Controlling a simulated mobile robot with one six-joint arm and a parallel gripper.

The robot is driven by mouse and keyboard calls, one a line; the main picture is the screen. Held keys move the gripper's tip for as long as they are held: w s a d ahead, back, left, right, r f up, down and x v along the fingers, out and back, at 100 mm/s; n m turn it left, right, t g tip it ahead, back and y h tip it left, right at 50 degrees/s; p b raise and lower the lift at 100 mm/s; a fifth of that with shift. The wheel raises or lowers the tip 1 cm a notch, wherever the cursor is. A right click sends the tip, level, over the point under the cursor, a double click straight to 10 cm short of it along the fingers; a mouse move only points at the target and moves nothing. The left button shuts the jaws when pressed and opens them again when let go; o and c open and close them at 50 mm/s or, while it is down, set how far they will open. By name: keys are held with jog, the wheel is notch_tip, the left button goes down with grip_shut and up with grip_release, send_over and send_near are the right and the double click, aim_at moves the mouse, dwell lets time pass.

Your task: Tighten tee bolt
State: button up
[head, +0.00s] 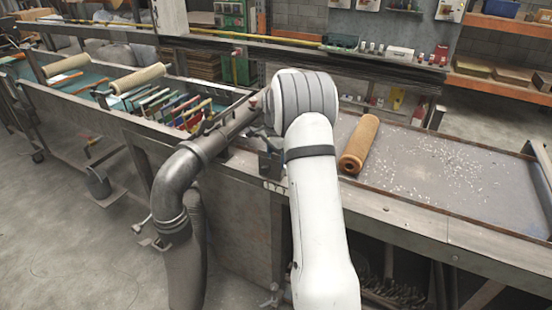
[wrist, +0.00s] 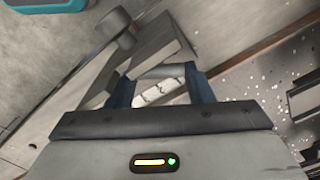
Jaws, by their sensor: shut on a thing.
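In the wrist view, my gripper (wrist: 161,90) has its two dark blue fingers shut on a short grey bar (wrist: 165,72), which looks like the cross handle of the tee bolt. A pale, worn piece shows just behind the bar between the fingers. The bolt's shank and its seat are hidden. A grey metal block or bench edge lies close beyond the fingers. In the head view, my white arm reaches over the bench edge and hides most of the gripper and whatever it holds.
A grey elbow pipe (head: 182,178) stands left of my arm. A brown roll (head: 359,145) lies on the speckled bench top (head: 425,170) at right. A long trough (head: 95,105) with rollers and coloured panels runs left. In the wrist view, a dark round knob (wrist: 115,22) is at upper left.

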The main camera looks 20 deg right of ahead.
jog(key=shift+w+r, duration=0.1)
jog(key=shift+r, duration=0.05)
jog(key=o, duration=1)
jog(key=shift+r+p, duration=2.5)
jog(key=shift+r, duration=1.4)
